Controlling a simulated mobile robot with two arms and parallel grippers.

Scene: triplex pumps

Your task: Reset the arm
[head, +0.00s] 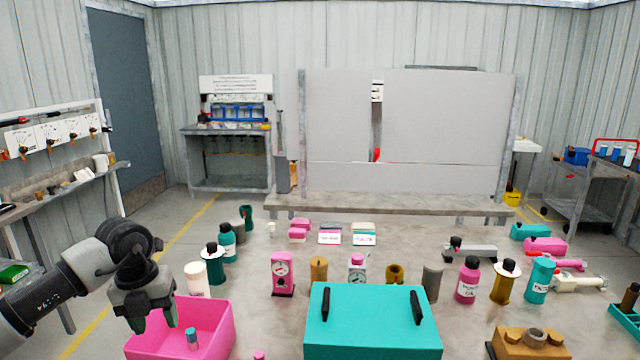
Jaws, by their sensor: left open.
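My left gripper (152,318) comes in from the left and hangs pointing down over the left part of the pink bin (222,325). Its jaws are open, and I see nothing held between them. A small teal-topped piece (191,338) stands inside the pink bin, to the right of the gripper and apart from it. My right gripper is not in view.
A teal box (372,312) with two black handles stands at the front middle. Bottles, gauges and cylinders crowd the table behind it, including a pink bottle (467,281) and a white cylinder (197,280). Bare tabletop (400,255) shows towards the back.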

